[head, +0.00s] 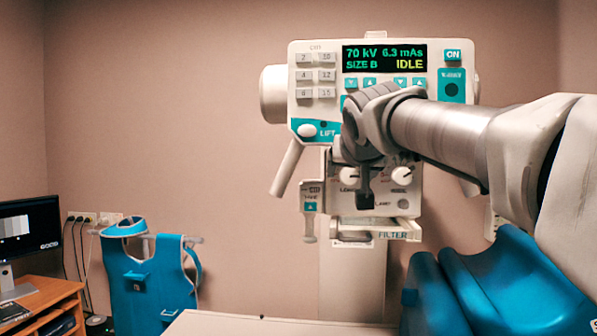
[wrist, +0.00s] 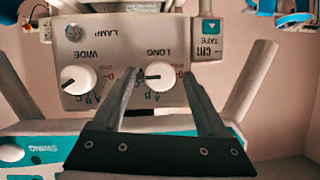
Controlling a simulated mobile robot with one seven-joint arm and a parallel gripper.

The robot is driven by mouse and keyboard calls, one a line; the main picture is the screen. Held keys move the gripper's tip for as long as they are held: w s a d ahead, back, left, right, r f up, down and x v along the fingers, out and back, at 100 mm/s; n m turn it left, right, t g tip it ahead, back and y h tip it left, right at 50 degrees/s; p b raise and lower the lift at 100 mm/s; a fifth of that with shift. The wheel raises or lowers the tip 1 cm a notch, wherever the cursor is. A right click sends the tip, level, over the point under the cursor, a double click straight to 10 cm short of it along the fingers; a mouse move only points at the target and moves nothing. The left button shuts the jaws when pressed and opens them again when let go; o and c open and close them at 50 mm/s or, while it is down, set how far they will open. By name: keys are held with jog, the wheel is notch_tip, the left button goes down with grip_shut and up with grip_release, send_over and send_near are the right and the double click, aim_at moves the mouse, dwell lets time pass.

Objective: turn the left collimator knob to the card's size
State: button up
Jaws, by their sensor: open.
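The left collimator knob (head: 350,176), marked LONG, is a white round dial low on the console. In the wrist view, which is upside down, this LONG knob (wrist: 160,75) shows between the fingertips of my open gripper (wrist: 160,84). Its dark pointer mark lies toward the left finger, which covers part of the lettered scale. I cannot tell whether the fingers touch it. In the head view my gripper (head: 364,190) is in front of the knob panel. The display (head: 384,58) reads 70 kV, 6.3 mAs, SIZE B, IDLE. I cannot make out a size card.
The other knob, WIDE (wrist: 75,80), is beside the LONG knob. A slanted handle (head: 287,168) hangs at the console's left, and the filter slot (head: 378,236) is below. A blue apron (head: 150,275) and a desk with a monitor (head: 28,228) stand at the left.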

grip_shut()
dwell(0.3)
jog(key=n+h+b, duration=0.2)
jog(key=n, duration=0.1)
jog(key=shift+a+f+g+h, duration=0.15)
jog(key=shift+g+h, duration=0.15)
jog(key=n+h, duration=0.1)
jog(key=n+b, duration=0.1)
jog(key=n, duration=0.1)
jog(key=n+h+b, duration=0.1)
jog(key=shift+w+a+h, duration=0.1)
jog(key=shift+a+h, duration=0.15)
jog(key=shift+h, duration=0.05)
jog(key=shift+n, duration=0.4)
dwell(0.4)
grip_release()
